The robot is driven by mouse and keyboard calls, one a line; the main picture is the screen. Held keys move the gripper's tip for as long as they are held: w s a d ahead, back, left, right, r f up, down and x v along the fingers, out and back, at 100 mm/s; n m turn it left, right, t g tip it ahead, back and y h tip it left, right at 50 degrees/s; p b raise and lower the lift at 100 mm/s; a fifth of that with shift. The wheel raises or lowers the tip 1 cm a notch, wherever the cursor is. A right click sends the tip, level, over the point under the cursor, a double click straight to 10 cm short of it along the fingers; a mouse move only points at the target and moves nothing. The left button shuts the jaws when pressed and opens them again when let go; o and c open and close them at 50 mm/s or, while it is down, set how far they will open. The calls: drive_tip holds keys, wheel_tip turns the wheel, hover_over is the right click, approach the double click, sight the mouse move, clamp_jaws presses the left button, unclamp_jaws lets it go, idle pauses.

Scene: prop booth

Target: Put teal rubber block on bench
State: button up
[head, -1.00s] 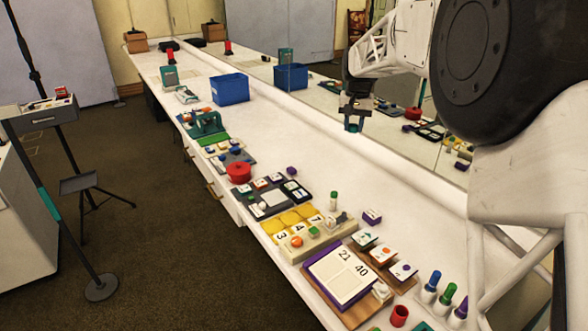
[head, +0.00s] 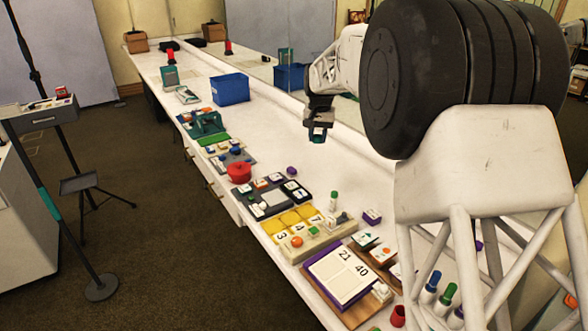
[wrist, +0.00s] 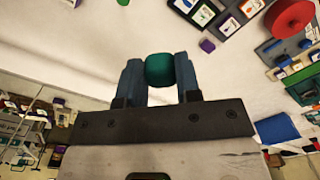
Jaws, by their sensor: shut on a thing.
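My gripper (head: 319,128) is shut on the teal rubber block (wrist: 160,69). In the head view the block (head: 318,137) shows as a small dark teal piece at the fingertips, mostly covered by the gripper. The bench (head: 292,152) is the long white counter along the mirror. The gripper appears to hold the block above its bare strip; the exact height is hard to tell.
Left of my gripper stand a blue bin (head: 230,89), a red pot (head: 239,172) and a teal device (head: 207,123). Game boards and a purple book (head: 338,270) crowd the bench's front side. A mirror (head: 345,108) runs along the back. The strip before it is mostly clear.

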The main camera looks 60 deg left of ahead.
wheel_tip(320, 180, down, 22)
idle(0.4)
hover_over(310, 181)
drive_tip(key=shift+f, duration=0.7)
idle(0.5)
drive_tip(key=shift+f, duration=0.1)
drive_tip(key=shift+f, duration=1.7)
drive_tip(key=shift+f, duration=0.15)
